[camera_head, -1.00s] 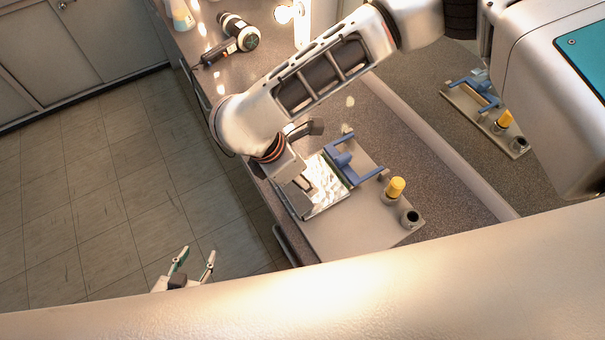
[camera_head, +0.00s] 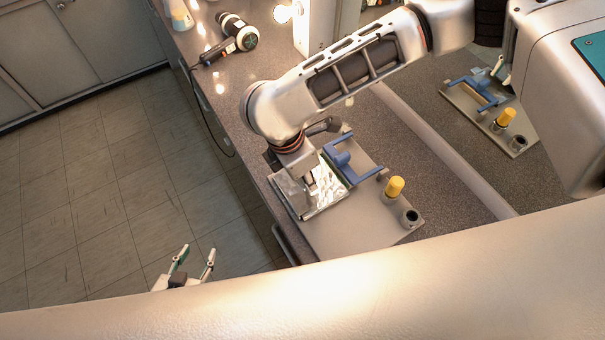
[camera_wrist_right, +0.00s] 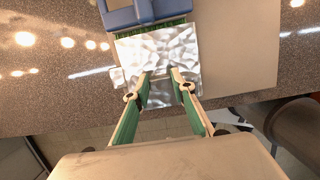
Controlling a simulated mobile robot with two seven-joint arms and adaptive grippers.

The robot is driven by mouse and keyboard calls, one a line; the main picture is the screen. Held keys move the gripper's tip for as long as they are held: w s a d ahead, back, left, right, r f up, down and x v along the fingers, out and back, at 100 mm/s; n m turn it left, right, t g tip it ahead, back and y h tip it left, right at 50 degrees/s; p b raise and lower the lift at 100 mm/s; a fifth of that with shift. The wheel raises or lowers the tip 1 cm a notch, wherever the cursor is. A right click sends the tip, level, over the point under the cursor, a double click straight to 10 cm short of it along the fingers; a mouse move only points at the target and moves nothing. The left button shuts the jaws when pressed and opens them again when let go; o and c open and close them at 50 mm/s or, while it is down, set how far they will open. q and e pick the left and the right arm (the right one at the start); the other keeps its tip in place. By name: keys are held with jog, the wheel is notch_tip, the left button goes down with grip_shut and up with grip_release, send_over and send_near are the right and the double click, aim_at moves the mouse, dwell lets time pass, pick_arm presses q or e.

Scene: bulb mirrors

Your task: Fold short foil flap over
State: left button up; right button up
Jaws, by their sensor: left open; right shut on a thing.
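A crinkled silver foil sheet (camera_head: 328,188) lies on the grey board (camera_head: 345,235) on the counter, beside a blue bracket (camera_head: 352,165). In the right wrist view the foil (camera_wrist_right: 160,50) spreads ahead of my right gripper (camera_wrist_right: 161,72), with a green strip (camera_wrist_right: 160,22) along its far edge. The right fingertips are at the near edge of the foil, shut on the foil flap; the exact grip is hard to see. In the head view my right wrist hides most of that gripper. My left gripper (camera_head: 196,254) is open and empty, low over the floor, away from the board.
A yellow-capped bottle (camera_head: 394,188) and a dark-mouthed cup (camera_head: 410,217) stand at the board's right end. A mirror (camera_head: 500,105) reflects the board. The board's front is clear.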

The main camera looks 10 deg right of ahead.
jog(key=shift+w+d+f+g+y, duration=0.1)
jog(key=shift+d+f+g+y, duration=0.15)
jog(key=shift+y, duration=0.3)
jog(key=shift+d+f+g+y, duration=0.15)
jog(key=shift+f+y, duration=0.15)
jog(key=shift+y, duration=0.25)
jog(key=o, duration=1.1)
notch_tip(320, 180, up, 12)
jog(key=shift+a+r, duration=0.1)
jog(key=shift+a, duration=0.05)
